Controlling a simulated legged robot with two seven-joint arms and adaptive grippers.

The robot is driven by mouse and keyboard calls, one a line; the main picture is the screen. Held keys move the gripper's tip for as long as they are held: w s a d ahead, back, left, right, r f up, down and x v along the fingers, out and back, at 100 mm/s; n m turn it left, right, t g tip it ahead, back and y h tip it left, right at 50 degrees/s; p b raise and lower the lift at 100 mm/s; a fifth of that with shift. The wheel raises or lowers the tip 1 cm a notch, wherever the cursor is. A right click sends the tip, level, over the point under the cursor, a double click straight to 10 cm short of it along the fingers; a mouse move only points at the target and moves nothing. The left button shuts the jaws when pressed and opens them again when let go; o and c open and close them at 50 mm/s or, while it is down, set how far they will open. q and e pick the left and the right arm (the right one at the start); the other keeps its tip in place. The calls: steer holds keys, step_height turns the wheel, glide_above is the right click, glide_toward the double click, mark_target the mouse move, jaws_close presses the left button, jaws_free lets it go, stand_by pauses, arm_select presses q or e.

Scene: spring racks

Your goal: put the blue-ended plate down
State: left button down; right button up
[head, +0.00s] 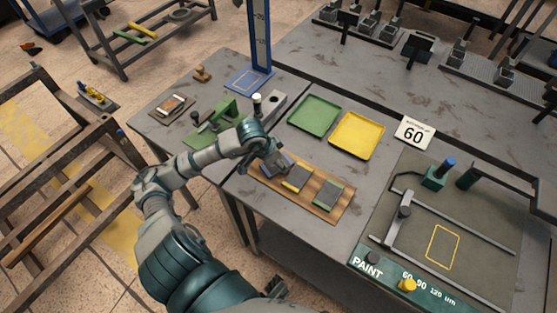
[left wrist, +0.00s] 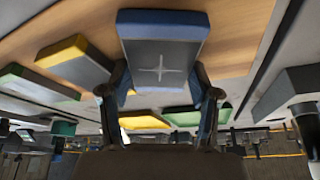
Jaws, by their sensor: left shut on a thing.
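The blue-ended plate (left wrist: 162,52) is grey with a blue end and a pale cross mark, and sits between the two fingers of my left gripper (left wrist: 160,88) in the left wrist view. In the head view my left gripper (head: 272,163) is shut on it at the left end of the wooden board (head: 329,212), and hides part of the plate (head: 286,159). I cannot tell whether the plate touches the board. A yellow-ended plate (head: 298,178) and a green-ended plate (head: 329,194) lie on the board to the right. My right gripper is not in view.
A green tray (head: 314,116) and a yellow tray (head: 357,136) stand behind the board. A green fixture (head: 212,125) and a blue column (head: 259,38) are at the left and back. A paint station (head: 450,215) fills the right.

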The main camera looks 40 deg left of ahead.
arm_select(q)
steer(key=shift+a, duration=0.3)
steer(key=c, duration=0.6)
jaws_free()
steer(key=shift+a+f, duration=0.1)
steer(key=shift+a, duration=0.2)
steer(key=o, duration=0.4)
steer(key=shift+a, duration=0.25)
steer(key=shift+c, duration=0.2)
steer(key=shift+d, duration=0.55)
steer(key=shift+s+d+r, duration=0.1)
steer(key=shift+r, duration=0.4)
steer(key=v, duration=1.1)
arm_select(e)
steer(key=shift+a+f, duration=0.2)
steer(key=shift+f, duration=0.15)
arm_select(q)
steer(key=shift+s+a, duration=0.15)
steer(key=shift+a, duration=0.3)
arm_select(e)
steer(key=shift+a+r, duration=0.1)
